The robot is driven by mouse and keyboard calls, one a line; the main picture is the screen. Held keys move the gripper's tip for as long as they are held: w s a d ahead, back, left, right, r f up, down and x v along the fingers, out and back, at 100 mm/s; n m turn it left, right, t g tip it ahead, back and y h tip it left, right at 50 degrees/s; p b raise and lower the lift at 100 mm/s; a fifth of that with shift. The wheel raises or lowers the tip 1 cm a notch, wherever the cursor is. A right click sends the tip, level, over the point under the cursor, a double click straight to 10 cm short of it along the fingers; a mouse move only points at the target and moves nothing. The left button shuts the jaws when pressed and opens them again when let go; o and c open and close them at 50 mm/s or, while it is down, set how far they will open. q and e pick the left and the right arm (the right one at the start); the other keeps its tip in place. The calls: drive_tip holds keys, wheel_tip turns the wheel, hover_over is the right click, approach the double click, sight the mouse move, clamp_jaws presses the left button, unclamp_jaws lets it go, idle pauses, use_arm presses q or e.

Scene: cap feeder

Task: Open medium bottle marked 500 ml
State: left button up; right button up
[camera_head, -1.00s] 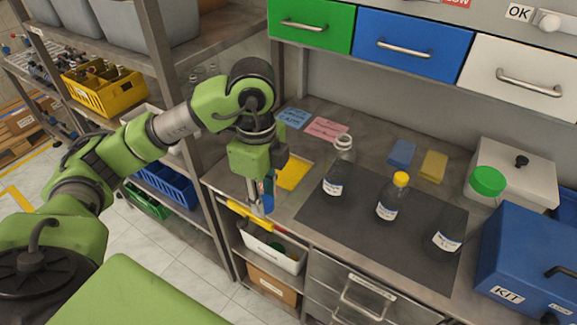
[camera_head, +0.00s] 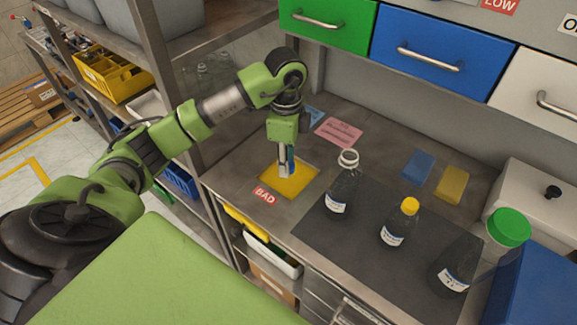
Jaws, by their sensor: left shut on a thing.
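My left gripper (camera_head: 287,174) is shut on a small blue thing (camera_head: 292,167), mostly hidden by the fingers; I cannot tell if it is a cap. The gripper points down over a yellow square (camera_head: 286,190) on the bench; contact with it is unclear. An uncapped clear bottle (camera_head: 343,190) stands upright on the dark mat (camera_head: 330,235), right of the gripper. A smaller bottle (camera_head: 396,229) with a yellow cap (camera_head: 410,206) and a larger bottle (camera_head: 458,270) with a green cap (camera_head: 508,227) stand further right. Their label text is too small to read. My right gripper is not in view.
A red BAD label (camera_head: 265,195) lies beside the yellow square. A pink card (camera_head: 339,132) and blue (camera_head: 418,166) and yellow (camera_head: 452,184) pads lie behind the bottles. A blue box (camera_head: 540,285) stands at right. Shelving (camera_head: 190,135) borders the bench at left.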

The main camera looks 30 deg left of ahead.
use_arm(q)
drive_tip(key=f, duration=0.1)
drive_tip(key=w+a+f, duration=0.1)
drive_tip(key=w+f, duration=0.1)
drive_tip(key=shift+w+a+f+p, duration=0.2)
drive_tip(key=shift+w+f+p, duration=0.05)
drive_tip(key=shift+f+p, duration=0.1)
drive_tip(key=f, duration=0.1)
drive_tip(key=f+p, duration=0.1)
drive_tip(key=f, duration=0.1)
drive_tip(key=shift+w+a, duration=0.1)
drive_tip(key=shift+w, duration=0.15)
drive_tip(key=shift+f, duration=0.25)
drive_tip(key=shift+f, duration=0.25)
drive_tip(key=o, duration=1.2)
drive_tip(key=shift+o, duration=0.2)
drive_tip(key=shift+r, duration=0.1)
